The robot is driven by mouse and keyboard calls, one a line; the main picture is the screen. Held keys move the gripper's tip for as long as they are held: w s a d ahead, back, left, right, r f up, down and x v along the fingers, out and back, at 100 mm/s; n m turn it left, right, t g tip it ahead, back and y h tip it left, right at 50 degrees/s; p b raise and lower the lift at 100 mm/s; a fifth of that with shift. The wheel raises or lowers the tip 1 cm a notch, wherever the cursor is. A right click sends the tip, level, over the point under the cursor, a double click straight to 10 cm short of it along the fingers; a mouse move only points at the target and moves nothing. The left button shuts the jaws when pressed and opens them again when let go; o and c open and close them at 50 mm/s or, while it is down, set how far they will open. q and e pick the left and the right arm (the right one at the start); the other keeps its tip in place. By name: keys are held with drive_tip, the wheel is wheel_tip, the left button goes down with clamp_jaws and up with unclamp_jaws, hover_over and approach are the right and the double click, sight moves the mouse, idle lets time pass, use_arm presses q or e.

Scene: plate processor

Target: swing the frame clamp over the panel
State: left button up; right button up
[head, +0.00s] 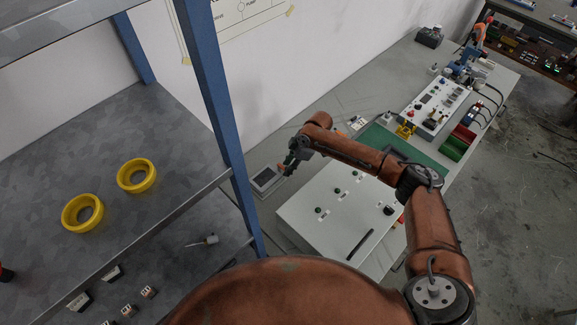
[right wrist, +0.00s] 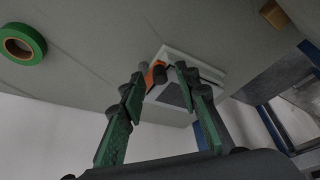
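The panel is a small dark rectangle in a pale frame (head: 265,180), lying on the grey bench beside the wall in the head view. In the right wrist view the pale frame (right wrist: 208,72) with its dark panel (right wrist: 173,96) shows beyond my fingers. An orange part with a dark end (right wrist: 155,76), apparently the frame clamp, is at the frame's edge, close to the left fingertip. My right gripper (head: 288,165) is at the panel's right side. Its green-padded fingers (right wrist: 161,74) are apart around the orange part; contact is unclear. My left gripper is not in view.
A large pale box (head: 335,215) with green knobs stands right of the panel, under my right arm. A blue post (head: 215,100) and a metal shelf with yellow rings (head: 137,176) stand left. A green tape roll (right wrist: 22,44) shows in the wrist view.

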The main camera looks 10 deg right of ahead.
clamp_jaws()
idle(0.3)
